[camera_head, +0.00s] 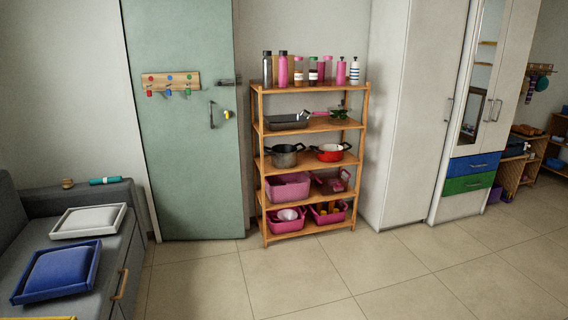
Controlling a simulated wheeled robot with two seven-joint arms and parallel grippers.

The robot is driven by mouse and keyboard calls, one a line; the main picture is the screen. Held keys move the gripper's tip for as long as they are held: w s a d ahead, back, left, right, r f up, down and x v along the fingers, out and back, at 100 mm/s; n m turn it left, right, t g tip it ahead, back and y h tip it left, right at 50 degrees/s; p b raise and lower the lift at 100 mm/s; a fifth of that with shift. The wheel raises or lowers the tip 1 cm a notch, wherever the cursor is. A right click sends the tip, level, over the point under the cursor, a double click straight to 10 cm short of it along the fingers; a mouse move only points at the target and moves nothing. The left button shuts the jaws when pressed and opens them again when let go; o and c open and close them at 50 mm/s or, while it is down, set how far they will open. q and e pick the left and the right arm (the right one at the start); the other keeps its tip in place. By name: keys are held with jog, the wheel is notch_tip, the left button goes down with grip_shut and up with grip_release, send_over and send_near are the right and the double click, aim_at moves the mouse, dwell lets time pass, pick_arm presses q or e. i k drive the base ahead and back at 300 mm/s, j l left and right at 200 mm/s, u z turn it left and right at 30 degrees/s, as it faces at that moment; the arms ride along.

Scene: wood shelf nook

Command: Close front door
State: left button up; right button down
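The front door (187,150) is a pale green panel at the left of the middle in the head view. It looks flush with the wall, but I cannot tell for sure whether it is fully shut. A dark pull handle (211,115) is on its right side, with a small yellow piece (227,114) beside it. A dark latch (225,82) is near its right edge, above the handle. A wooden hook rack (171,83) with coloured hooks is fixed to the door. Neither of my grippers shows in the head view.
A wooden shelf (310,133) with bottles, pots and pink bins stands just right of the door. A grey bench (75,245) with trays stands at the left, near the door's lower left edge. White cabinets (410,110) stand further right. The tiled floor (300,277) in front is clear.

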aim_at(192, 150)
jog(key=i+u, duration=0.25)
jog(key=i, duration=0.35)
jog(key=i+l+u, duration=0.2)
jog(key=i, duration=0.45)
jog(key=i+l+u, duration=0.1)
jog(key=i+u, duration=0.3)
jog(key=i, duration=1.05)
jog(key=i+j+u, duration=0.1)
jog(key=i+j, duration=0.2)
jog(key=i, duration=0.2)
jog(key=i+j+u, duration=0.15)
jog(key=i+j, duration=0.15)
jog(key=i, duration=0.2)
